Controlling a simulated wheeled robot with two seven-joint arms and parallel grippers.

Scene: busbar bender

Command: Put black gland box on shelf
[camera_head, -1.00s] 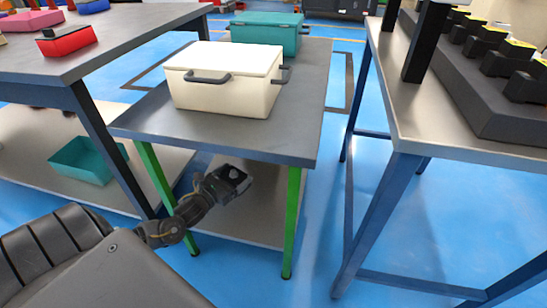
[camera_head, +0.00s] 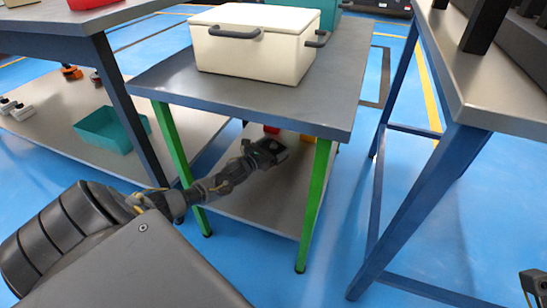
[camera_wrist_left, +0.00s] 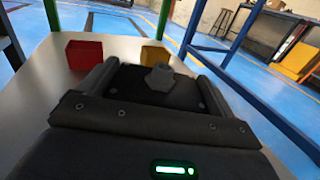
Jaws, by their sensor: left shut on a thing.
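My left gripper (camera_head: 262,153) is shut on the black gland box (camera_wrist_left: 130,87), a dark box with a hexagonal gland on its top. In the left wrist view the box sits between the two fingers. The gripper reaches in under the tabletop, over the grey lower shelf (camera_head: 262,207) of the green-legged table. I cannot tell whether the box touches the shelf. A red box (camera_wrist_left: 84,54) and a yellow box (camera_wrist_left: 154,55) stand on this shelf beyond the gripper. A small dark part at the lower right edge looks like my right gripper (camera_head: 534,285); its jaws are unclear.
The tabletop (camera_head: 170,82) above carries a white crate (camera_head: 255,55) and a teal crate (camera_head: 331,18). Green legs (camera_head: 314,205) flank the shelf opening. A blue-legged table (camera_head: 420,215) stands at right. A teal bin (camera_head: 105,130) lies on the left table's lower shelf.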

